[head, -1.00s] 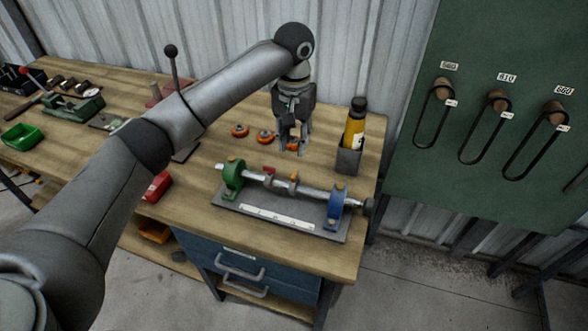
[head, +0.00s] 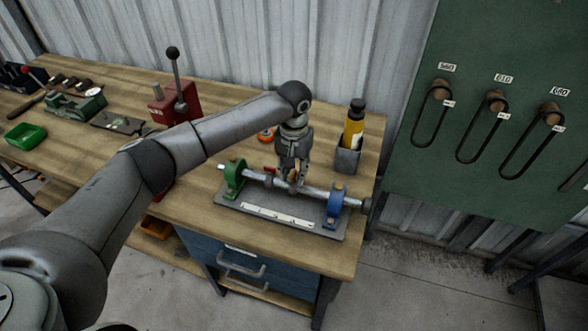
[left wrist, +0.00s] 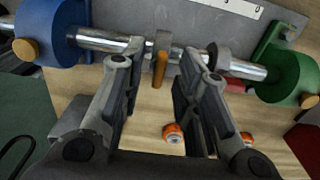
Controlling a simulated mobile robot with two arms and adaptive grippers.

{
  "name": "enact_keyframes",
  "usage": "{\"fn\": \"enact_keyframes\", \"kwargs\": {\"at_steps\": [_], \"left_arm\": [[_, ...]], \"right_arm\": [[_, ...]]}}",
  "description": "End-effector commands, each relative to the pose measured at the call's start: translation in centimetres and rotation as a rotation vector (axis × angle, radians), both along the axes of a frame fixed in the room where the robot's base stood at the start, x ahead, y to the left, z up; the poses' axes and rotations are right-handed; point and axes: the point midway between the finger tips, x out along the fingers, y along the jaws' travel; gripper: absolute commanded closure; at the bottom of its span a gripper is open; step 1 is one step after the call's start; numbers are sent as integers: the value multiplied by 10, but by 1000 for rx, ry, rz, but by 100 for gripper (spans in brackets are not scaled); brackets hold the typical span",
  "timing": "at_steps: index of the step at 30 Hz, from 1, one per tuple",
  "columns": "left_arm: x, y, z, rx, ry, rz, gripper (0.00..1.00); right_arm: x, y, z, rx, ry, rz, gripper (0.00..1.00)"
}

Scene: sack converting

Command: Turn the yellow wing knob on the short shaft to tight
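The short shaft (head: 316,191) runs between a green bearing block (head: 234,177) and a blue bearing block (head: 335,207); it also shows in the left wrist view (left wrist: 102,40). The yellow wing knob (left wrist: 160,69) stands out from a grey collar on the shaft. My left gripper (head: 290,180) is over the shaft, pointing down. In the left wrist view my left gripper (left wrist: 158,66) is open, with the knob between its fingers and a gap on each side. In the head view the fingers partly hide the knob. My right gripper is not in view.
A second collar with a red knob (left wrist: 243,84) sits toward the green block. Orange-rimmed wheels (left wrist: 174,132) lie on the bench behind the shaft. A yellow bottle (head: 354,128) stands in a grey holder to the right. A red lever press (head: 178,99) stands at the back left.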

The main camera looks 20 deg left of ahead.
Motion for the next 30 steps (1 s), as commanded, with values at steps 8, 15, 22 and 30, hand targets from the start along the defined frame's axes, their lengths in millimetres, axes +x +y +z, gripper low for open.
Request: {"fn": "enact_keyframes", "kwargs": {"at_steps": [8,15,22,30], "left_arm": [[0,0,1,0,-1,0,100],[0,0,1,-1,-1,-6,100],[0,-1,3,-2,0,-73,100],[0,-1,4,-4,0,-269,100]], "right_arm": [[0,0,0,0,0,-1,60],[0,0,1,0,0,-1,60],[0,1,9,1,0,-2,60],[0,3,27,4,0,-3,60]]}}
